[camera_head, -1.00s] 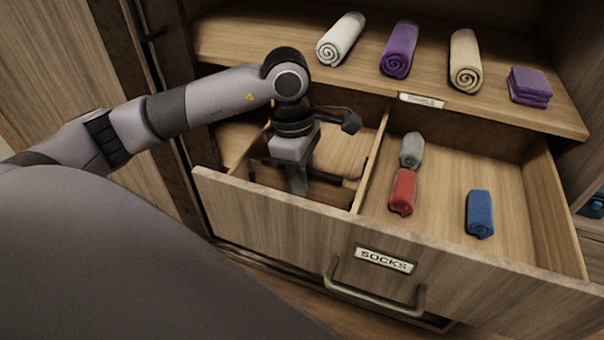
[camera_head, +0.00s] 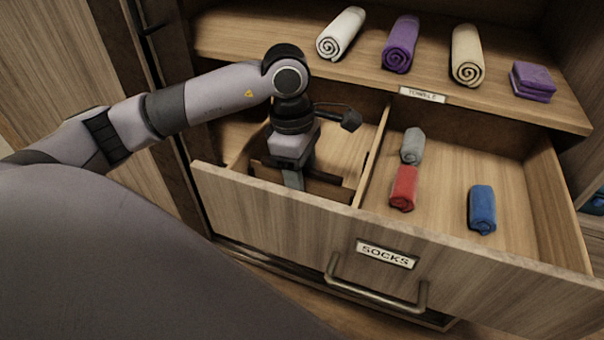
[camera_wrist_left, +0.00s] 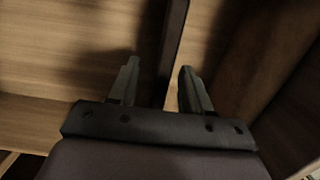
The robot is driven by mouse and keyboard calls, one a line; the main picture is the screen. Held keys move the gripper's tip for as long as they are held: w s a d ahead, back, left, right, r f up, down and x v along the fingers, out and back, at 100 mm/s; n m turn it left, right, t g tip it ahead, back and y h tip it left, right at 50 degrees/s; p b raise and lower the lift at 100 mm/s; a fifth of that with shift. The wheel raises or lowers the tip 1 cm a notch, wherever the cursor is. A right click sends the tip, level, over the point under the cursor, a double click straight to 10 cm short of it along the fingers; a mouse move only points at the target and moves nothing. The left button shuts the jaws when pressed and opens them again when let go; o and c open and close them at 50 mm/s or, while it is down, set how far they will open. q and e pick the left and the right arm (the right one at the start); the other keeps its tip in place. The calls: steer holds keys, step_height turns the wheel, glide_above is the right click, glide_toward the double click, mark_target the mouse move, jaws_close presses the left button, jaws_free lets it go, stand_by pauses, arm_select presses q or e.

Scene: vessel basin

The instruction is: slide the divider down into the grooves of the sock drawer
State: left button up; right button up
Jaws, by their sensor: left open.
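The sock drawer (camera_head: 290,212) is pulled out, with a SOCKS label on its front. The divider (camera_head: 335,182), a panel with a dark top edge, lies crosswise in the drawer's left compartment, below the rim. My arm hides part of it, and I cannot tell how deep it sits in the grooves. My left gripper (camera_head: 293,182) points down into this compartment. In the left wrist view the open fingers (camera_wrist_left: 158,85) stand on either side of the divider's dark edge (camera_wrist_left: 175,35), with gaps visible. My right gripper is not in view.
A fixed wooden partition (camera_head: 372,150) bounds the compartment on the right. Beyond it lie grey (camera_head: 413,146), red (camera_head: 403,188) and blue (camera_head: 482,209) rolled socks. Rolled towels (camera_head: 400,45) and a folded purple one (camera_head: 532,82) sit on the shelf above.

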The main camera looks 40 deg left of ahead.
arm_select(q)
steer(key=r, duration=0.4)
steer(key=r+p, duration=0.1)
steer(key=r, duration=0.1)
steer(key=shift+a+r, duration=0.1)
steer(key=shift+a, duration=0.25)
steer(key=shift+r, duration=0.2)
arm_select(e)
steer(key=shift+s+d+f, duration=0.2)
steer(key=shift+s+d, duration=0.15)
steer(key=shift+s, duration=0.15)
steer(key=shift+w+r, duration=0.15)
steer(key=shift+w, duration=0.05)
